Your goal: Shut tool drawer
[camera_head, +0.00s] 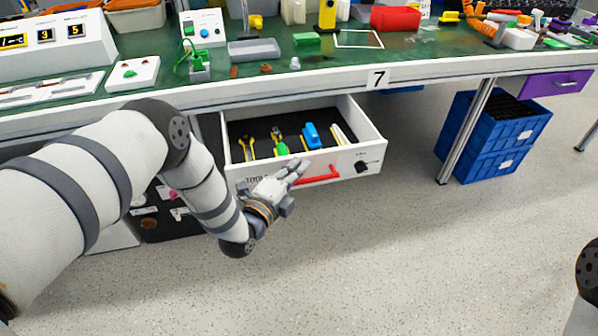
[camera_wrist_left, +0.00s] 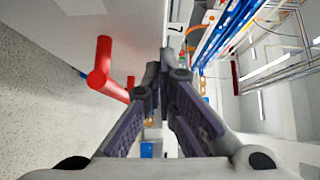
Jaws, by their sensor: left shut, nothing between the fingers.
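The white tool drawer (camera_head: 372,140) stands pulled out under the workbench, with tools lying on its dark liner. Its front carries a red handle (camera_head: 320,177) and a black rotary knob (camera_head: 363,166). My left gripper (camera_head: 301,168) is shut and empty, in front of the drawer's face, just left of the red handle. In the left wrist view the red handle (camera_wrist_left: 104,68) shows left of my closed fingertips (camera_wrist_left: 167,62), apart from them in the picture. I cannot tell whether the fingertips touch the drawer front. My right gripper is out of view.
The green-topped workbench (camera_head: 345,66) above holds boxes, devices and loose parts. Blue crates (camera_head: 492,135) stand on the floor beside a metal table leg (camera_head: 466,132). A purple drawer (camera_head: 556,85) hangs at the right. The floor in front is clear.

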